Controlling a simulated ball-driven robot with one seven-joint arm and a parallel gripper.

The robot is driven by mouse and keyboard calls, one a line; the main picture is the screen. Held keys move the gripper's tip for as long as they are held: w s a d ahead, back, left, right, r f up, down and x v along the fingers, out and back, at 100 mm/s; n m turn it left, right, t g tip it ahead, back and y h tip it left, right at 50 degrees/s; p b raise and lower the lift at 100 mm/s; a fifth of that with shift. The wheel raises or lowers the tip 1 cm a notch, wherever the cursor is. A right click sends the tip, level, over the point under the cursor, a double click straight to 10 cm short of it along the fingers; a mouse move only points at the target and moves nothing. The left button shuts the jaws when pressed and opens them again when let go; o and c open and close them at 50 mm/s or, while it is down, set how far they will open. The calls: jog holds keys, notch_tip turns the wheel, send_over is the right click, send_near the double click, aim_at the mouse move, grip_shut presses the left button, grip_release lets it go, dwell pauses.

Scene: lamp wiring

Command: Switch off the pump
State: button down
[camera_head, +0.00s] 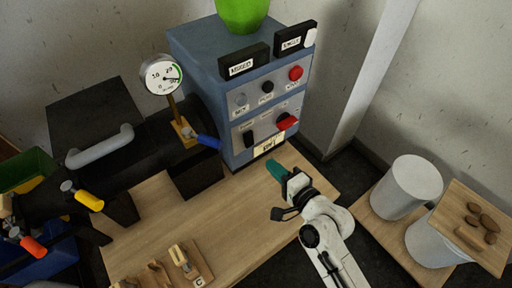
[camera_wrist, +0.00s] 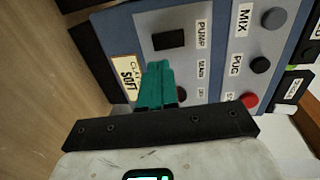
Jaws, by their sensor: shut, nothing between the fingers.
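The blue control cabinet (camera_head: 215,62) stands at the back of the table. Its lower panel carries a black pump switch (camera_head: 248,138), also in the wrist view (camera_wrist: 170,40) beside a "PUMP" label (camera_wrist: 202,34). Which way the switch is set I cannot tell. My gripper (camera_head: 272,166) has teal fingers, shut and empty, low in front of the panel. In the wrist view the fingers (camera_wrist: 158,72) point toward the panel just below the pump switch in the picture, overlapping the area by the "MAIN" label. They appear apart from the switch. The red main handle (camera_head: 288,122) is partly hidden in the wrist view.
The upper panel row has a grey mix button (camera_head: 240,99), black pug button (camera_head: 267,87) and red button (camera_head: 295,73). A "CLAY SOFT" card (camera_head: 268,144) sits below. The black machine with a pressure gauge (camera_head: 161,75) stands left. The wooden table (camera_head: 225,215) is clear before my gripper.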

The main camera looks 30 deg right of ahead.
aim_at(250, 144)
jog(key=w, duration=0.2)
jog(key=w+p, duration=0.1)
jog(key=w, duration=0.2)
jog(key=w+f, duration=0.1)
jog(key=w, duration=0.2)
jog(key=shift+w+a+f+p, duration=0.1)
jog(key=shift+w+a+p, duration=0.05)
jog(key=shift+w+p, duration=0.15)
jog(key=shift+f, duration=0.1)
